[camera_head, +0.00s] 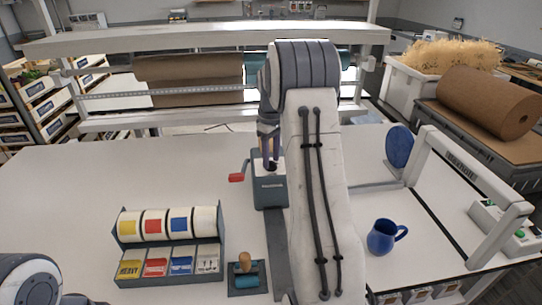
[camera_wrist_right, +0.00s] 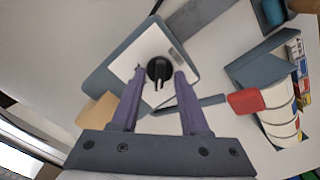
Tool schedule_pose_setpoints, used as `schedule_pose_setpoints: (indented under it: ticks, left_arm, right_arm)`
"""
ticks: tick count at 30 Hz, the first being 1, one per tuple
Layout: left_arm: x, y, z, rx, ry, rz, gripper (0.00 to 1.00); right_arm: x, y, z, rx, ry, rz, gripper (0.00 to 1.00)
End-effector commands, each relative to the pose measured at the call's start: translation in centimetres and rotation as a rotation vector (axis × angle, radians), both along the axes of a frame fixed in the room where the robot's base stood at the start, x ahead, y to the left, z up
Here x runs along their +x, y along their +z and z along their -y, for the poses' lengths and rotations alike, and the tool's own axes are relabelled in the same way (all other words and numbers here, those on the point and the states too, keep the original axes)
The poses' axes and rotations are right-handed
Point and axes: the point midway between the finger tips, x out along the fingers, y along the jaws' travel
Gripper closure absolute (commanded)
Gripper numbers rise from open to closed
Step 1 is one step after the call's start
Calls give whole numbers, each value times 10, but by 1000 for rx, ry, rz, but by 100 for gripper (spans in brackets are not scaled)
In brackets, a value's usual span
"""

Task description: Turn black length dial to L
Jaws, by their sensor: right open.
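The black dial (camera_wrist_right: 159,70) sits on a white plate (camera_wrist_right: 128,62) on top of a grey box-shaped machine (camera_head: 269,194). In the wrist view its pointer ridge points toward the bottom of the picture. My right gripper (camera_wrist_right: 160,76) is open, with one purple fingertip on each side of the dial. Gaps show between dial and fingers, though I cannot tell the height between them. In the head view my right gripper (camera_head: 269,148) is above the machine, and the dial cannot be made out. My left gripper is out of view; only part of that arm shows at bottom left.
A red crank handle (camera_head: 237,177) sticks out from the machine's left side. A rack (camera_head: 222,262) with several tape rolls and labels stands left of it. A wooden-handled stamp (camera_head: 245,262) stands in front. A blue mug (camera_head: 382,238) is at right. The left tabletop is clear.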

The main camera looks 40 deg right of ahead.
Motion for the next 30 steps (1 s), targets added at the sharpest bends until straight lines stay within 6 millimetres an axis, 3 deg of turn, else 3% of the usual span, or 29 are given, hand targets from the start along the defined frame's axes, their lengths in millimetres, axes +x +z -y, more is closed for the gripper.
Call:
schedule_pose_setpoints:
  ticks: [9,12,13,23,30]
  left_arm:
    - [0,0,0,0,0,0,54]
    - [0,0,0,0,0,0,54]
    - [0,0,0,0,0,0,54]
    - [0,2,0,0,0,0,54]
    - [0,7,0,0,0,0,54]
  right_arm:
    - [0,-3,0,0,0,0,55]
    - [0,-3,0,0,-1,0,93]
    - [0,-3,0,0,-1,0,100]
    - [0,-2,0,0,-18,0,100]
    - [0,-2,0,1,-120,-1,100]
